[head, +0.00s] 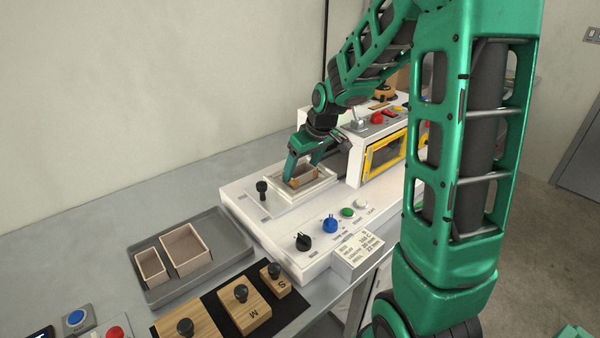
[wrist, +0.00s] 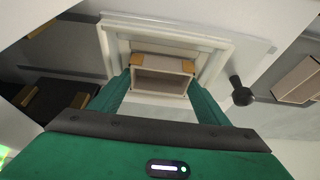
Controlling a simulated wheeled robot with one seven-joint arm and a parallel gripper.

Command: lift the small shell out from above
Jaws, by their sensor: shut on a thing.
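The small shell (head: 302,176) is an open tan box with brown corner pieces. In the head view it sits at the framed cream opening (head: 275,185) on top of the white machine. My gripper (head: 303,172) reaches down from above with its green fingers on either side of the shell. In the wrist view the fingers are shut on the shell (wrist: 162,78), which shows its open side and lies within the outline of the frame (wrist: 112,38). I cannot tell whether the shell is clear of the opening or still inside it.
A black-knobbed lever (head: 262,188) stands beside the frame. A grey tray (head: 212,278) at left holds two open boxes. Wooden blocks with black knobs (head: 245,305) lie in front. A yellow-framed window unit (head: 385,155) rises right of the gripper. Black and blue knobs (head: 330,224) line the machine's front.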

